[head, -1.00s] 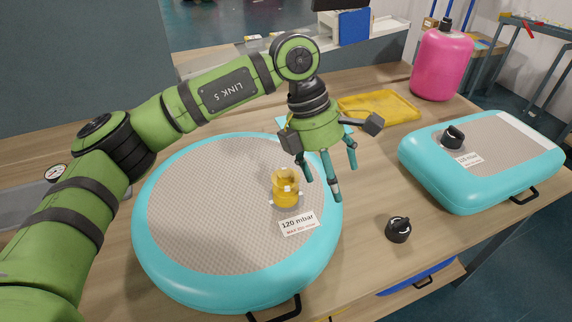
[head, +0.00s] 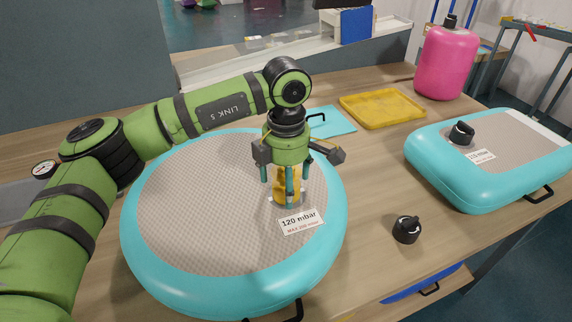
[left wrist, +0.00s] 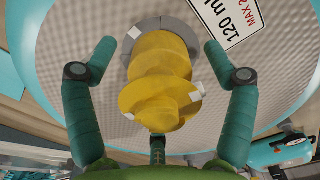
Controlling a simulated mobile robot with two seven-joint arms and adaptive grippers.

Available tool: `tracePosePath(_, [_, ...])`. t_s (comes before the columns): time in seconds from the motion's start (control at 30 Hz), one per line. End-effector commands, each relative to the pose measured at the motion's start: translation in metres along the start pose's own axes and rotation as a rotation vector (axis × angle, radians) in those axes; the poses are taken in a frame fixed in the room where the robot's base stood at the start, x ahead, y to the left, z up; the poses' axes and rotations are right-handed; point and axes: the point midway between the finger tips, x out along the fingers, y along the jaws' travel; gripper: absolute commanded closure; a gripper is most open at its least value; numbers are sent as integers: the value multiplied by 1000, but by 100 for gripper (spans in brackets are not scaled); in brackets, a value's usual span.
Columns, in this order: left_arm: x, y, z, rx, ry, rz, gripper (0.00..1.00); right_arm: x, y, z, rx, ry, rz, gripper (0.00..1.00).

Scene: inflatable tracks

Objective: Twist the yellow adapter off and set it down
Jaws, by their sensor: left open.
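The yellow adapter (head: 285,187) stands upright on the round teal-rimmed inflatable (head: 160,262), just behind the 120 mbar label (head: 300,221). In the left wrist view the adapter (left wrist: 160,85) sits on a grey ring (left wrist: 150,25) and lies between my fingers. My left gripper (head: 282,192) is above and around the adapter, pointing down. Its fingers are open, with visible gaps to the adapter at both sides. The fingers partly hide the adapter in the head view. My right gripper is in neither view.
A loose black cap (head: 407,230) lies on the wooden table right of the round inflatable. A rectangular inflatable (head: 470,190) with a black cap (head: 462,133) is at the right. A yellow tray (head: 382,109) and a pink canister (head: 445,62) stand behind.

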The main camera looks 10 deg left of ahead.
Motion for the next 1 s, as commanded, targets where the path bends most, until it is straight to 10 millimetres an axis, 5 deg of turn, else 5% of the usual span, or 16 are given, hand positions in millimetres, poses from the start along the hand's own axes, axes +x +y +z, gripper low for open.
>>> tracePosePath(0.37, [8, 0, 0, 1, -1, 0, 16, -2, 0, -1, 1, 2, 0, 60])
tracePosePath(0.53, [8, 0, 0, 1, 0, -1, 78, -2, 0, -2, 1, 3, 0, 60])
tracePosePath(0.77, [9, 0, 0, 17, 0, -1, 79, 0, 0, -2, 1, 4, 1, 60])
tracePosePath(1.0, [10, 0, 0, 272, 0, 1, 79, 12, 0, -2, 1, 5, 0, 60])
